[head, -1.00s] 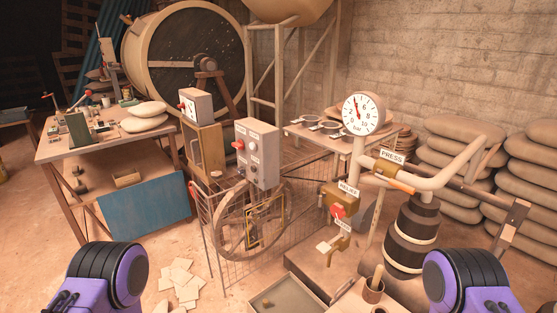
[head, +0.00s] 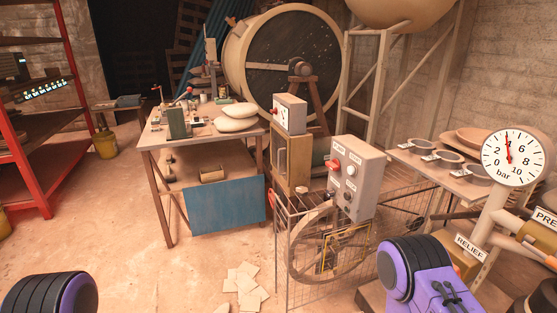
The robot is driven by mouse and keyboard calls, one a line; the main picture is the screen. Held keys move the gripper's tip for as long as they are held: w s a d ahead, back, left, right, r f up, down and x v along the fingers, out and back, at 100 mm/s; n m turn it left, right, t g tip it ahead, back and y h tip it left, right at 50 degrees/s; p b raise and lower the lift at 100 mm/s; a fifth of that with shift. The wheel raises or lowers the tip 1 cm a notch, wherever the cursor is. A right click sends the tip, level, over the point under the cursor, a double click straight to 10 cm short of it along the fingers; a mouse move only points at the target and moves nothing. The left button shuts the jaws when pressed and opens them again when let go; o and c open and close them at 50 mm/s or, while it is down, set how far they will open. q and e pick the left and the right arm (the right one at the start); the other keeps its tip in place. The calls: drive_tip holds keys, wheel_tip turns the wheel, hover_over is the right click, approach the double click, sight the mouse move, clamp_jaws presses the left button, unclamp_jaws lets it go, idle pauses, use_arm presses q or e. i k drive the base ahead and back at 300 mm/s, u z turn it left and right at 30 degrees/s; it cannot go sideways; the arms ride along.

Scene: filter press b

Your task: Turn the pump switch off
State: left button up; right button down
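The grey control box (head: 356,176) stands on the wire-mesh guard, right of the picture's middle. A red switch knob (head: 333,165) sticks out from the left part of its front face, under a small white label that is hard to read. Which way the knob is set is too small to tell. Other small round controls sit beside and below it. Only purple and black links of my arms show at the bottom left and bottom right. Both grippers are out of view, and nothing of mine touches the box.
A spoked wheel (head: 300,262) sits inside the mesh guard (head: 283,240) below the box. A pressure gauge (head: 514,158) and pipes stand at right. A wooden workbench (head: 160,140) and red shelving (head: 66,100) are at left. Floor in front is mostly open, with scattered pale sheets (head: 245,283).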

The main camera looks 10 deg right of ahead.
sight(334, 165)
drive_tip(key=u, duration=0.3)
drive_tip(key=i, duration=0.8)
drive_tip(key=z, duration=0.7)
drive_tip(key=i, duration=0.65)
drive_tip(key=z, duration=0.75)
